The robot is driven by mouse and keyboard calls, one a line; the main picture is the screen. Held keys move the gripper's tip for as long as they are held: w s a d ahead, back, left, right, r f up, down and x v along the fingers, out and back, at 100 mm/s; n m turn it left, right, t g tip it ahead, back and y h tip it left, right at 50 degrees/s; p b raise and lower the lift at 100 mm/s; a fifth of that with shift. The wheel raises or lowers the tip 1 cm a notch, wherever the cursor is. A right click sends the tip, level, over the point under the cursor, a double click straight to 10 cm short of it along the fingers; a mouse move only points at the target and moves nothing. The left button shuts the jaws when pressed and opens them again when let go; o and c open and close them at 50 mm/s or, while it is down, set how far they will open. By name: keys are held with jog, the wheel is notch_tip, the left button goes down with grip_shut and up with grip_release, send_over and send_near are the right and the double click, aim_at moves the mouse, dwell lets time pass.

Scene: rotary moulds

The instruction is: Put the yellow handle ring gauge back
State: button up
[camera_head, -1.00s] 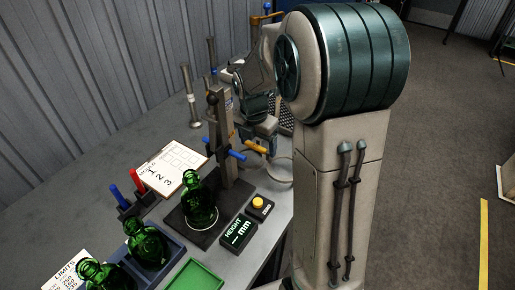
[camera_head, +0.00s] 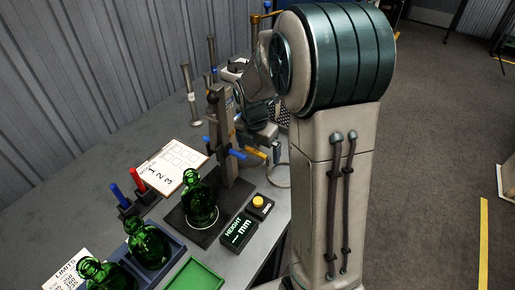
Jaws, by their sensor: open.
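The yellow handle (camera_head: 255,154) of a ring gauge shows at the right edge of the bench, right of the grey height stand. A thin pale ring (camera_head: 279,175) loops just right of the handle and seems to belong to it. My gripper (camera_head: 260,149) is open, directly at the yellow handle, with its fingers partly covering it. Whether the fingers touch the handle cannot be told. My arm hides the bench behind and to the right.
A green bottle (camera_head: 200,199) stands on the height stand's base (camera_head: 176,219). A HEIGHT display (camera_head: 238,232) and a yellow button box (camera_head: 260,206) sit in front. More bottles stand in a blue tray (camera_head: 178,247). A clipboard (camera_head: 172,166) and a green tray (camera_head: 196,277) lie nearby.

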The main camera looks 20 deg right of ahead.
notch_tip(320, 180, up, 12)
jog(key=s+a, duration=0.1)
